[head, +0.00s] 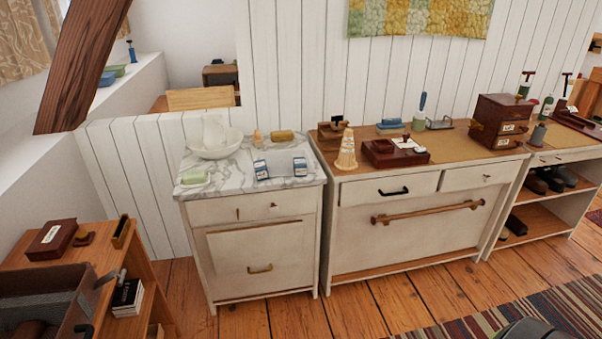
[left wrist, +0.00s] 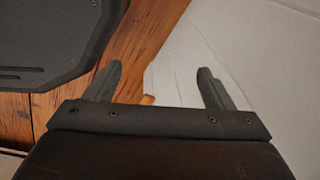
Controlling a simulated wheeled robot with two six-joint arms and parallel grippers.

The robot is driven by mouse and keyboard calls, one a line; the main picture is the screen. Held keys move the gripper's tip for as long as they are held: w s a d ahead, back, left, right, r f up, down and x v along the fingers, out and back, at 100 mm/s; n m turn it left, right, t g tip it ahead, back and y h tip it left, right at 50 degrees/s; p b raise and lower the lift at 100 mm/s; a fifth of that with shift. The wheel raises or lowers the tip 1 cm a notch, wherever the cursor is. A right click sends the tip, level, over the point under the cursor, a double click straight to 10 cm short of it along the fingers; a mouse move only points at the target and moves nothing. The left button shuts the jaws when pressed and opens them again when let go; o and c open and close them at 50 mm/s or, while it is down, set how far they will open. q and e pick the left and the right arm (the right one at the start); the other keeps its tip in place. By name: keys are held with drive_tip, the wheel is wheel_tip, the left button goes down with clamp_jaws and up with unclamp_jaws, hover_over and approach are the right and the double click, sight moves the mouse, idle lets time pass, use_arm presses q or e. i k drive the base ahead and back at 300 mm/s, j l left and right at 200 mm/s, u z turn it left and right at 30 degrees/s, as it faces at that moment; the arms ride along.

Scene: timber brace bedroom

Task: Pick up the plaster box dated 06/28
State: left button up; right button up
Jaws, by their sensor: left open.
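Two small blue-and-white boxes stand on the marble top of the washstand (head: 215,183) in the head view. The left box (head: 261,170) and the right box (head: 299,167) are a short gap apart. They look like plaster boxes, but their print is too small to read, so I cannot tell which is dated 06/28. My left gripper (left wrist: 159,75) shows only in the left wrist view. It is open and empty, with the floorboards and a pale panelled surface beyond it, away from the boxes. My right gripper is not in view.
A white jug and basin (head: 216,145), a green soap (head: 194,178) and a yellow-brown brush or sponge (head: 282,135) share the marble top. A cabinet (head: 465,153) with a dark red tray and drawer box stands to the right. A wooden stand (head: 145,265) is front left. Floor before the washstand is clear.

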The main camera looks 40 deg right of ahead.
sight(299, 163)
drive_tip(key=l+u, duration=0.25)
drive_tip(key=u, duration=0.2)
drive_tip(key=i+l+u, duration=0.1)
drive_tip(key=l+u, duration=0.15)
drive_tip(key=u, duration=0.2)
drive_tip(key=i+l+u, duration=0.1)
drive_tip(key=l+u, duration=0.3)
drive_tip(key=i+l+u, duration=0.1)
drive_tip(key=l+u, duration=1.05)
drive_tip(key=l, duration=0.75)
drive_tip(key=z, duration=0.9)
drive_tip(key=i+z, duration=0.1)
drive_tip(key=z, duration=0.85)
drive_tip(key=i+z, duration=0.1)
drive_tip(key=z, duration=1.25)
drive_tip(key=i+j, duration=0.05)
